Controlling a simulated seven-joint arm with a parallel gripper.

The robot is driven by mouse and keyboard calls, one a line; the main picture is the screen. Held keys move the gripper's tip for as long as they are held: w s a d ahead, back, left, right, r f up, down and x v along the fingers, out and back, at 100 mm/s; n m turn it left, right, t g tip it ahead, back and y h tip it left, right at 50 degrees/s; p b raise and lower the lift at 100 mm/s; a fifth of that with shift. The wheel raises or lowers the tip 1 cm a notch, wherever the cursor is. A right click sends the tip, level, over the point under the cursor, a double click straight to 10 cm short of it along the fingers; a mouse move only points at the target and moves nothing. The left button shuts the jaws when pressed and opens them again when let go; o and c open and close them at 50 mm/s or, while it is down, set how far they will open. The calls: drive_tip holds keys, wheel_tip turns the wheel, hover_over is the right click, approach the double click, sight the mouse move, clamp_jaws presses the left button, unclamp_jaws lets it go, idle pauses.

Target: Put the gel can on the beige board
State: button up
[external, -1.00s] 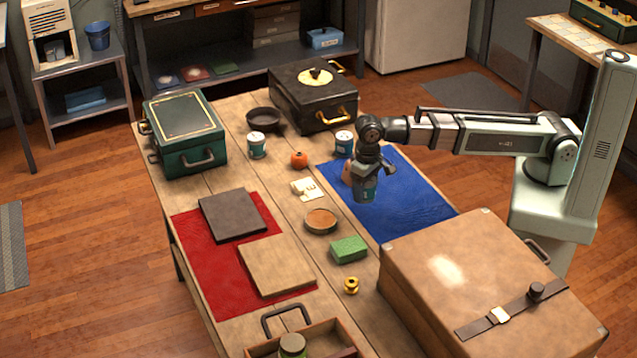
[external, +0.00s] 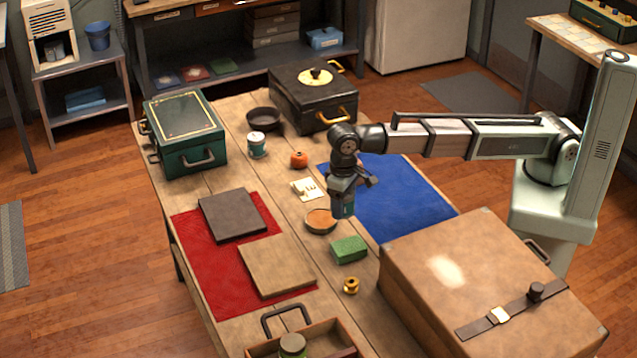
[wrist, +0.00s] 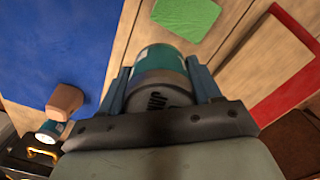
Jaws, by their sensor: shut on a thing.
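My gripper (external: 343,202) is shut on a teal can, the gel can (external: 347,211), above the middle of the table near the round brown dish. In the wrist view the gel can (wrist: 161,62) sits between the two fingers, its grey end toward the camera. Its label is not readable. The beige board (external: 275,265) lies flat on the red mat, to the left of and nearer than my gripper in the external view. Its top is bare.
A dark board (external: 232,215) shares the red mat (external: 190,245). A round dish (external: 320,222), green block (external: 349,250) and yellow spool (external: 351,286) stand right of the beige board. A large brown case (external: 480,270) fills the near right. The blue mat (external: 400,195) looks mostly clear.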

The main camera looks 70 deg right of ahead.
drive_tip(key=w+a+r, duration=0.1)
drive_tip(key=w+a, duration=0.6)
drive_tip(key=a, duration=0.3)
drive_tip(key=m, duration=0.2)
approach(276, 262)
drive_tip(key=shift+s+f, duration=0.15)
drive_tip(key=shift+f, duration=3)
drive_tip(key=shift+f, duration=0.15)
drive_tip(key=o, duration=1.1)
drive_tip(key=shift+o, duration=0.2)
wheel_tip(276, 262, up, 12)
